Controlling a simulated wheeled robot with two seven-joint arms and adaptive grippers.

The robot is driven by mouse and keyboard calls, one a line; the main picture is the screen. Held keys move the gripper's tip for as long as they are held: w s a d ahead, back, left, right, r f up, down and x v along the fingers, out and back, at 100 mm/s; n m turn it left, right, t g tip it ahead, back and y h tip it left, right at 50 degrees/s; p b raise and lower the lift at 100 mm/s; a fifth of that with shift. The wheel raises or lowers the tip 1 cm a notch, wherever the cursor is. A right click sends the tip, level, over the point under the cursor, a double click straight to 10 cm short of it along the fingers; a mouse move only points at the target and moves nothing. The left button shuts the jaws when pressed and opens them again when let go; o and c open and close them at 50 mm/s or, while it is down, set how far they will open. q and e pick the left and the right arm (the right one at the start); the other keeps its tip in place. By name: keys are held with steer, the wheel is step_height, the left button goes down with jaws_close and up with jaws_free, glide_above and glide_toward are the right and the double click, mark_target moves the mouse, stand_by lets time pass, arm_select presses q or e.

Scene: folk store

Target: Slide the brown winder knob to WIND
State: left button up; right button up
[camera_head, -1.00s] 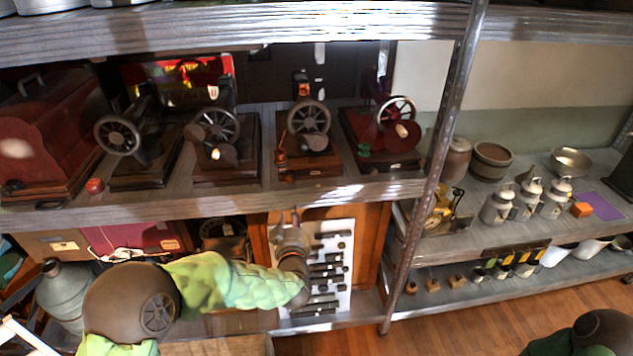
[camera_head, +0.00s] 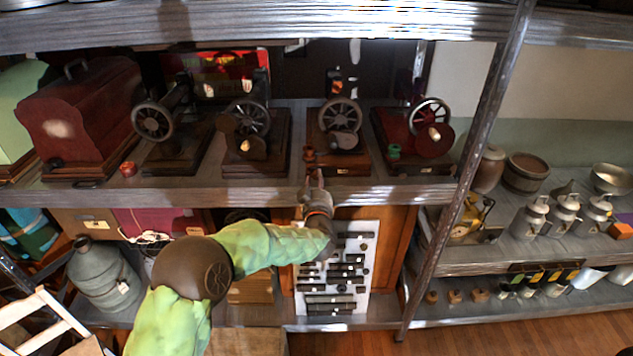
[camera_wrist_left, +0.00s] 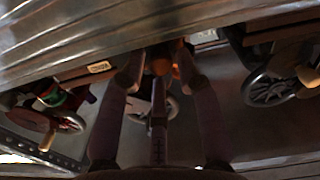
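A black sewing machine (camera_head: 341,122) with a spoked handwheel stands on a wooden base on the middle shelf. A small brown knob (camera_head: 309,153) sits at the left front of that base. My left gripper (camera_head: 315,176) reaches up from below, just in front of the shelf edge and close under the knob. In the left wrist view the fingers (camera_wrist_left: 162,58) are spread apart, with the orange-brown knob (camera_wrist_left: 161,66) between their tips; I cannot tell whether they touch it. No WIND marking can be read. My right gripper is out of view.
Other sewing machines stand either side: a dark one (camera_head: 250,130) to the left and a red-based one (camera_head: 425,130) to the right. The shelf edge (camera_head: 220,194) lies by my left wrist. A slanted metal post (camera_head: 465,150) stands to the right.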

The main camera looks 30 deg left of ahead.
arm_select(q)
steer(key=shift+w+a, duration=0.25)
steer(key=shift+w, duration=0.1)
steer(key=shift+c, duration=0.3)
jaws_close()
steer(key=shift+w+d, duration=0.5)
steer(key=shift+d, duration=0.35)
steer(key=shift+w+d, duration=0.5)
steer(key=shift+d, duration=0.35)
steer(key=shift+a, duration=0.1)
steer(key=shift+o, duration=0.3)
jaws_free()
steer(key=shift+d, duration=0.2)
steer(key=shift+s, duration=0.1)
